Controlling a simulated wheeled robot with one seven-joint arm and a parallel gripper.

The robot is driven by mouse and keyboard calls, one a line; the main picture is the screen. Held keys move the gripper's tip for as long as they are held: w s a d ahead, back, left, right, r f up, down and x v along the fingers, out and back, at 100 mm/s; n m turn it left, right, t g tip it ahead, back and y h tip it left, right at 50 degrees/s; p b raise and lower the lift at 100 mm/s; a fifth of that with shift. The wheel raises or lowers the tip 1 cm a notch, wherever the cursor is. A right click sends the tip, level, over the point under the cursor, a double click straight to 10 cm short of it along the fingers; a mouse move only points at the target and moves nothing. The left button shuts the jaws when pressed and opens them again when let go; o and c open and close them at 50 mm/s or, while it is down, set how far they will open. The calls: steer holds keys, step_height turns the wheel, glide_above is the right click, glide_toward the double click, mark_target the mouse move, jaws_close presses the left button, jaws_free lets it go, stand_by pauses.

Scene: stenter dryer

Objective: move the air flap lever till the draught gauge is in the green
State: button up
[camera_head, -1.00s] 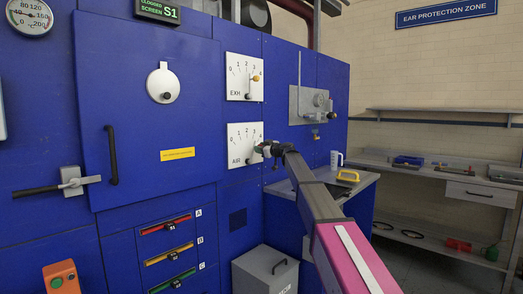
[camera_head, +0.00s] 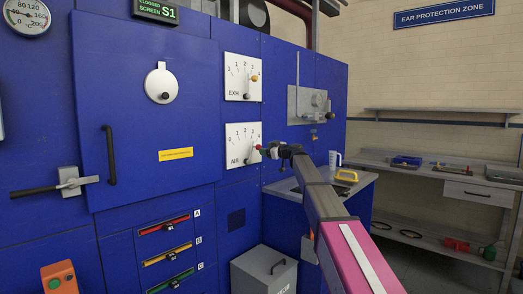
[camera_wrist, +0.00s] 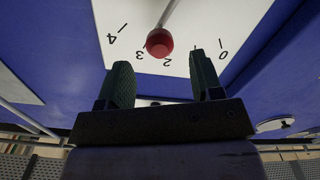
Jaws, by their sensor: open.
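The air flap lever has a red knob (camera_head: 258,147) and sits on the white AIR scale plate (camera_head: 238,133) on the blue machine front. In the wrist view the red knob (camera_wrist: 159,42) lies near the marks 2 and 3, on a thin light rod. My gripper (camera_head: 268,151) is just right of the knob in the head view. In the wrist view my gripper (camera_wrist: 160,70) is open, with one finger on each side below the knob, apart from it and empty.
An EXH plate (camera_head: 237,67) with a yellow-knobbed lever is just above. A round dial (camera_head: 28,15) is at top left. A door with a black handle (camera_head: 110,155) is left. A grey bin (camera_head: 264,274) stands below. A bench (camera_head: 350,186) with a jug is right.

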steer(key=v, duration=0.5)
steer(key=shift+s+d, duration=0.1)
steer(key=s+d+f+m+g+h, duration=0.25)
steer(key=s+f, duration=0.35)
steer(key=f, duration=0.6)
steer(key=s+d+f+m+g+h, duration=0.1)
steer(key=s+d+f+m+h, duration=0.15)
steer(key=s+f, duration=0.65)
steer(key=s+d+f+m+g+h, duration=0.2)
steer(key=s+d+f, duration=0.15)
steer(key=f, duration=1.15)
steer(key=s+d+f+m+g+h, duration=0.2)
steer(key=s+d+f, duration=0.4)
steer(key=s+f, duration=0.3)
steer(key=s+d+f+m+g+h, duration=0.3)
steer(key=s+d+f+m+h, duration=0.2)
steer(key=s, duration=1.1)
step_height(320, 180, down, 5)
steer(key=shift+s+d+r, duration=0.25)
steer(key=shift+s+d, duration=0.05)
steer(key=shift+d, duration=0.75)
steer(key=shift+g, duration=0.25)
